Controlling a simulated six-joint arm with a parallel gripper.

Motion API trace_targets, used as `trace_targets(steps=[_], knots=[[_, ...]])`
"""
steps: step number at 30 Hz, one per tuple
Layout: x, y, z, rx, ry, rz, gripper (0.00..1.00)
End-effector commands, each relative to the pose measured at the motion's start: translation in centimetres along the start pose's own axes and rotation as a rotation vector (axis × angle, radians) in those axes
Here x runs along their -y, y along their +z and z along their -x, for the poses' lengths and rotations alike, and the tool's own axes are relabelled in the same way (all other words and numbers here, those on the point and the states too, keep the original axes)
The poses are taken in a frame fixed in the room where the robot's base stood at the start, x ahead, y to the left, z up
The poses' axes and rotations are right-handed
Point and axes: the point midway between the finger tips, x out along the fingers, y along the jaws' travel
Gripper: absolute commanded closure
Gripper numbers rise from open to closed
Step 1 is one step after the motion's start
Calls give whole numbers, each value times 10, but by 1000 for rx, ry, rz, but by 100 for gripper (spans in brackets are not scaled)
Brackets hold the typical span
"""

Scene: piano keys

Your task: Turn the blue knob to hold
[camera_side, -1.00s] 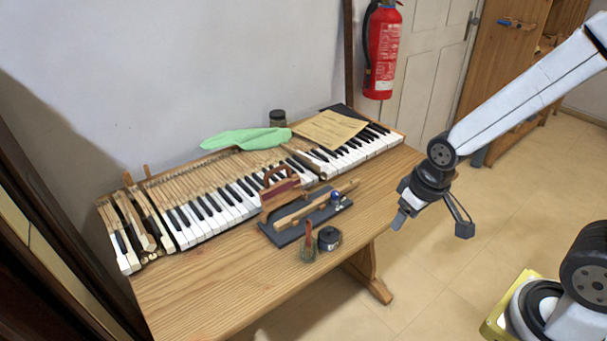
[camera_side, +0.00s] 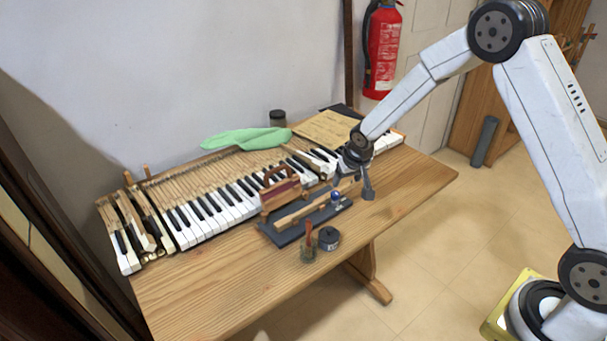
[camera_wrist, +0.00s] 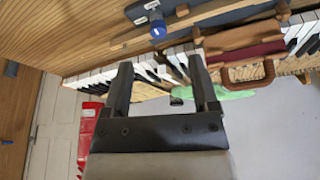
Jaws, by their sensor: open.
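The small blue knob (camera_side: 335,195) sits at the right part of a dark board (camera_side: 286,237) with a wooden bar on the table. In the wrist view the blue knob (camera_wrist: 157,25) shows beyond my fingertips, near the top and between the lines of the two fingers. It has a white mark; its setting is too small to read. My gripper (camera_side: 352,188) is open and empty, just right of and above the knob, apart from it. In the wrist view my gripper (camera_wrist: 158,63) shows both fingers spread.
The table's front right is clear.

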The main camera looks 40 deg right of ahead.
Motion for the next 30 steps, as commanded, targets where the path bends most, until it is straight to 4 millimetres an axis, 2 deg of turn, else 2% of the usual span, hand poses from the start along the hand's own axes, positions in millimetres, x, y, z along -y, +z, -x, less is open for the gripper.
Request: trace_targets(steps=[1, 3, 7, 22, 30], knots=[[-2, -6, -12, -4, 4, -14, 24], [-3, -14, -24, -14, 8, -31, 24], [-5, -23, -39, -26, 13, -55, 24], [-6, -27, -51, -32, 15, -66, 24], [-6, -27, -70, -30, 16, -66, 24]])
